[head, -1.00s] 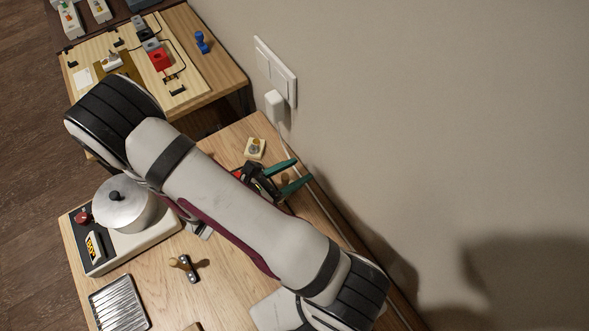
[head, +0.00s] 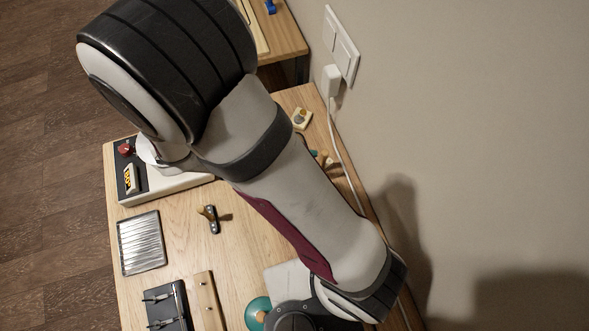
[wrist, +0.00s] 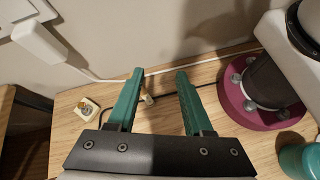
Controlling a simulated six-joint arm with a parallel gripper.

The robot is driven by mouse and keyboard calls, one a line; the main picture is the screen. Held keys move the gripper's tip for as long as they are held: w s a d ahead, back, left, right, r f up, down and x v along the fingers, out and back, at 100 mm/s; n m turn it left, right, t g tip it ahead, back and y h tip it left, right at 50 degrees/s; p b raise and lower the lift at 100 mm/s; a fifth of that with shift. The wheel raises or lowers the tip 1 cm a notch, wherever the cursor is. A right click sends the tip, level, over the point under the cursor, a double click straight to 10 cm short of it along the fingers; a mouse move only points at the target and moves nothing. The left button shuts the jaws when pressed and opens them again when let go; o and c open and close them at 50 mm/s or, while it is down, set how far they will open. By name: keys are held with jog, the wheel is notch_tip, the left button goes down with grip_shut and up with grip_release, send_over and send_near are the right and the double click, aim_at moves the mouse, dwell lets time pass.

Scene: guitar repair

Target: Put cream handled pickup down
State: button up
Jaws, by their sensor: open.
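A small pickup with a cream or tan handle stands on the wooden table near the wall; it shows at the edge of my arm in the head view (head: 328,160). In the wrist view the cream handled pickup (wrist: 147,96) is seen between my green fingers, close to the left one, which partly hides it. My gripper (wrist: 158,75) is open, with a wide gap between its fingers. I cannot tell whether the left finger touches the handle. In the head view my arm hides most of the gripper.
A cream block with a knob (head: 302,117) stands at the table's back. Another handled pickup (head: 209,214), a ribbed metal tray (head: 140,242) and a dark rack (head: 166,306) lie nearer. A white cable (head: 345,165) runs along the wall. A teal round thing (head: 258,308) is by my base.

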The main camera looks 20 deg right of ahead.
jog(key=s+a+r+m+y, duration=0.2)
jog(key=s+r+m+y, duration=0.2)
jog(key=m, duration=0.5)
jog(key=s+a+r+m+t+y, duration=0.1)
jog(key=s+r+m+y, duration=0.3)
jog(key=m+y, duration=0.5)
jog(key=shift+a+r+m+t, duration=0.3)
jog(key=shift+a+m, duration=0.2)
jog(key=shift+m, duration=0.1)
